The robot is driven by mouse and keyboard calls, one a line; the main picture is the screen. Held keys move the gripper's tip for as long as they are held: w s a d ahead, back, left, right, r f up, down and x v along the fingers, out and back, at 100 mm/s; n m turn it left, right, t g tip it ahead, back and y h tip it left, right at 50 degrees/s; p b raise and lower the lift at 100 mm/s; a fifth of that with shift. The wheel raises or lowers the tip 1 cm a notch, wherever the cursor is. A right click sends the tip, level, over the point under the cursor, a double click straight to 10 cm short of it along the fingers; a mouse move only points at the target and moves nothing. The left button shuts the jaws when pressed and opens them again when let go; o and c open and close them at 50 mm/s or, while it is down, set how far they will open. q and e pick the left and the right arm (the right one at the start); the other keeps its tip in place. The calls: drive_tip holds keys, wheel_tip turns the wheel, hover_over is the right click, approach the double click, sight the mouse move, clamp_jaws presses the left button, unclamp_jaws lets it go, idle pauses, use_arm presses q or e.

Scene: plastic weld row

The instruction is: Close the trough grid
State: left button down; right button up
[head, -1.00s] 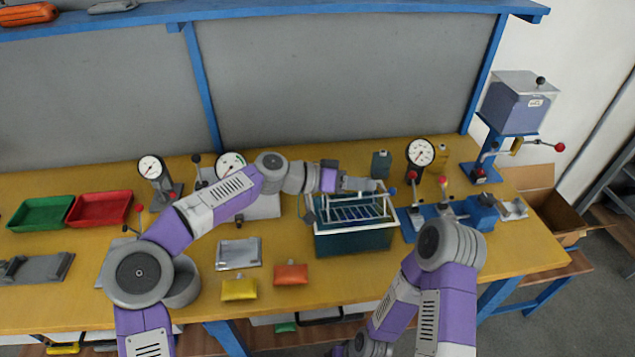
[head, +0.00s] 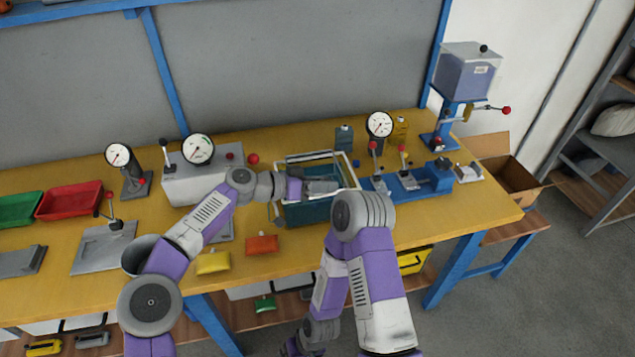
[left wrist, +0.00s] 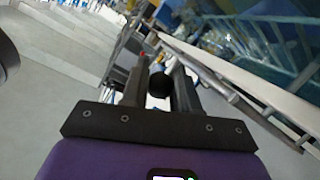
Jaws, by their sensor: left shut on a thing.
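The teal trough (head: 303,213) stands on the yellow bench with a pale frame (head: 318,155) around its top. My left forearm and left gripper (head: 338,187) cross over its right part in the head view and hide some of the grid, so its exact angle is unclear. In the left wrist view, the fingers of my left gripper (left wrist: 160,88) are closed around a small black knob (left wrist: 160,84). A pale rail (left wrist: 225,75) and teal bars (left wrist: 273,45) lie beside the fingers. My right arm stands in front of the trough; its gripper is not visible.
A blue fixture (head: 408,184) with red-knobbed levers stands right of the trough. A dial gauge (head: 379,125) stands behind it. Orange (head: 261,244) and yellow (head: 213,263) packets lie at the front left. A grey press block (head: 200,177) is to the left.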

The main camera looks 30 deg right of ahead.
use_arm(q)
drive_tip(key=shift+f, duration=0.2)
drive_tip(key=c, duration=0.9)
unclamp_jaws()
drive_tip(key=shift+d, duration=0.1)
drive_tip(key=shift+r, duration=0.1)
drive_tip(key=p+v, duration=0.1)
drive_tip(key=v, duration=0.6)
drive_tip(key=shift+a, duration=0.35)
